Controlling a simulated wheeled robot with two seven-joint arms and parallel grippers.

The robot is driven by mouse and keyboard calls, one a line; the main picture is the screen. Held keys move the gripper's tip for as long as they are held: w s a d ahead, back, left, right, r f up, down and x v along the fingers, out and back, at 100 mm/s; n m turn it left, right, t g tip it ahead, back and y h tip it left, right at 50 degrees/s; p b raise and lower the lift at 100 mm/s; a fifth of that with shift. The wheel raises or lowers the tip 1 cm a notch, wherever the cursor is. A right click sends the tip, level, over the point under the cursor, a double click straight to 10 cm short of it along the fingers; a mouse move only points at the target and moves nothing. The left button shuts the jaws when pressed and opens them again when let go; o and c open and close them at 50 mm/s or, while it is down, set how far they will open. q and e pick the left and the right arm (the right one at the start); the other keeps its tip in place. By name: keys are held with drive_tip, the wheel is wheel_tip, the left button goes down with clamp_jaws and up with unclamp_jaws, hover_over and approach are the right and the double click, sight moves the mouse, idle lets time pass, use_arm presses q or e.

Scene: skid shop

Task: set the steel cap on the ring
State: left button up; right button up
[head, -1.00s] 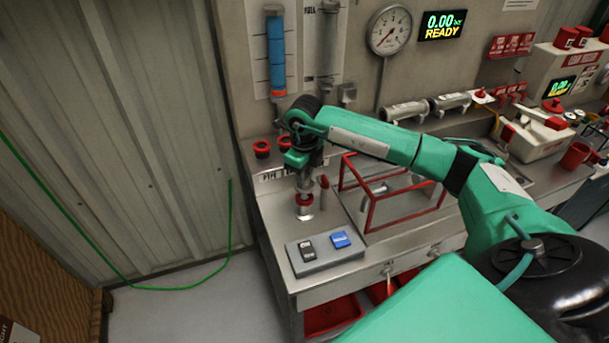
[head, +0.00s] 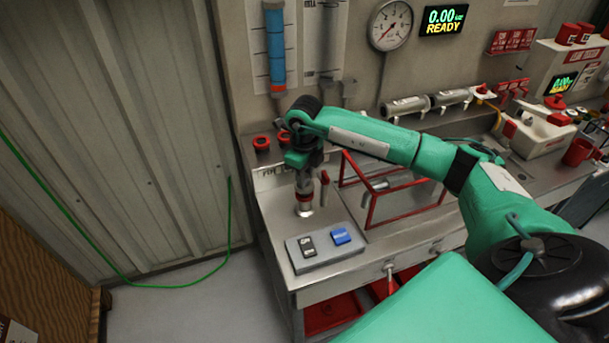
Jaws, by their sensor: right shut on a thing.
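My right gripper (head: 305,186) points down over the left end of the steel bench. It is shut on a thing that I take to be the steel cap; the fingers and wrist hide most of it. Directly below the fingers is a red ring (head: 305,196) on a short, upright steel fitting (head: 304,210). The fingers appear right above or at the ring. I cannot tell whether the cap touches it. My left gripper is not in view.
A red frame (head: 372,205) and a red-topped post (head: 324,178) stand to the right. Red caps (head: 261,142) sit behind. A gauge (head: 390,26) hangs on the wall.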

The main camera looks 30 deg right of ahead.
drive_tip(key=shift+f+b, duration=0.55)
drive_tip(key=shift+f, duration=0.2)
idle(0.4)
drive_tip(key=shift+f+b, duration=0.25)
drive_tip(key=shift+b, duration=0.2)
drive_tip(key=o, duration=0.9)
drive_tip(key=o, duration=0.5)
